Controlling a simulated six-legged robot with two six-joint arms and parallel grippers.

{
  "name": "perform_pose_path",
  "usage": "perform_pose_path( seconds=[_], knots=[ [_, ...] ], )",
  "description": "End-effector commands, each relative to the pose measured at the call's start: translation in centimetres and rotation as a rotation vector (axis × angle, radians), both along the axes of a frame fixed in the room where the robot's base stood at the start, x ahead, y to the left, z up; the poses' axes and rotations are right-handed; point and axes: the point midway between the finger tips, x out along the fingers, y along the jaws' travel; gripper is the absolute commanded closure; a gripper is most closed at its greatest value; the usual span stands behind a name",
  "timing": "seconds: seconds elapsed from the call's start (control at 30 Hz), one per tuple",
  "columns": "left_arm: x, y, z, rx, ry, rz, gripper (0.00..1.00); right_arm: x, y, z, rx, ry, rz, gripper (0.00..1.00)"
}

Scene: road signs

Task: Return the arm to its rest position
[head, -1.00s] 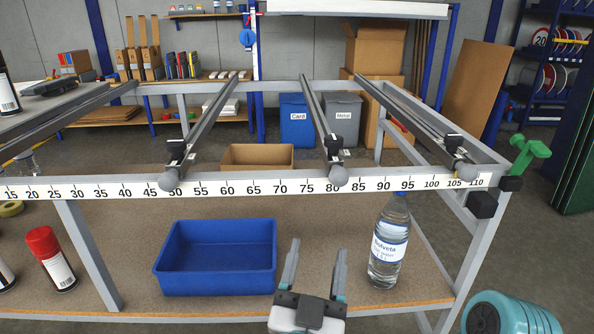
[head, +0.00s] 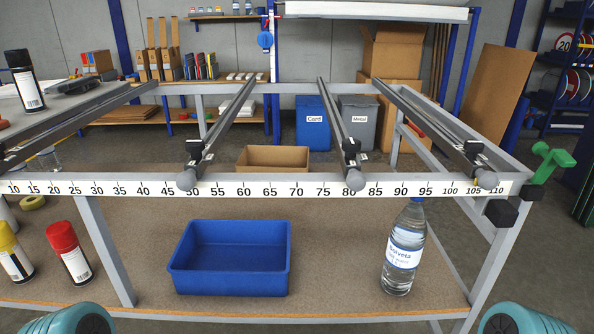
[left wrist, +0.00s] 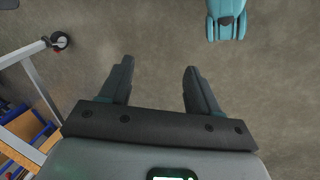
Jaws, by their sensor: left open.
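My left gripper (left wrist: 158,88) shows in the left wrist view, its two fingers apart with nothing between them. It hangs over bare grey floor (left wrist: 150,45). No gripper shows in the head view now. Teal rounded parts of my own body (head: 75,320) show at the bottom left and bottom right corners of the head view. My right gripper is not in either view.
A metal frame with a ruler strip (head: 270,189) stands ahead. Its lower shelf holds a blue bin (head: 230,262), a water bottle (head: 404,250) and spray cans (head: 68,252). In the wrist view a table leg with a caster (left wrist: 59,41) stands at left.

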Motion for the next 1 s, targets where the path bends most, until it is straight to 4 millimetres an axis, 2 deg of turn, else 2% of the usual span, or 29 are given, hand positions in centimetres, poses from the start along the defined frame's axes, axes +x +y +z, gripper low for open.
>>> perform_pose_path(
  seconds=[0.07,0.1,0.37,0.47,0.6,0.7,0.83,1.0],
  knots=[
    [-2.4,-0.6,0.0,-0.035,0.141,0.046,0.38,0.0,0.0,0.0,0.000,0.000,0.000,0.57],
    [-2.1,-0.5,2.5,-0.033,0.126,0.049,0.38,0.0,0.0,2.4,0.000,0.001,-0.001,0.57],
    [-2.0,-0.5,10.0,-0.031,0.121,0.047,0.38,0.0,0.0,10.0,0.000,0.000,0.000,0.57],
    [-2.0,-0.5,13.9,-0.030,0.119,0.046,0.38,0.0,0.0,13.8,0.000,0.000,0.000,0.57],
    [-1.9,-0.5,20.0,-0.030,0.119,0.046,0.38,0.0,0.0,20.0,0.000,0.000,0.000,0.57],
    [-1.9,-0.5,23.3,-0.030,0.118,0.047,0.38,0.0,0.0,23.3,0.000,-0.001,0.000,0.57],
    [-1.9,-0.5,25.9,-0.030,0.118,0.046,0.38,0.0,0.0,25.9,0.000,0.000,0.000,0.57],
    [-1.9,-0.5,26.7,-0.030,0.118,0.046,0.38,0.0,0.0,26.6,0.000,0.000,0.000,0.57]
  ],
)
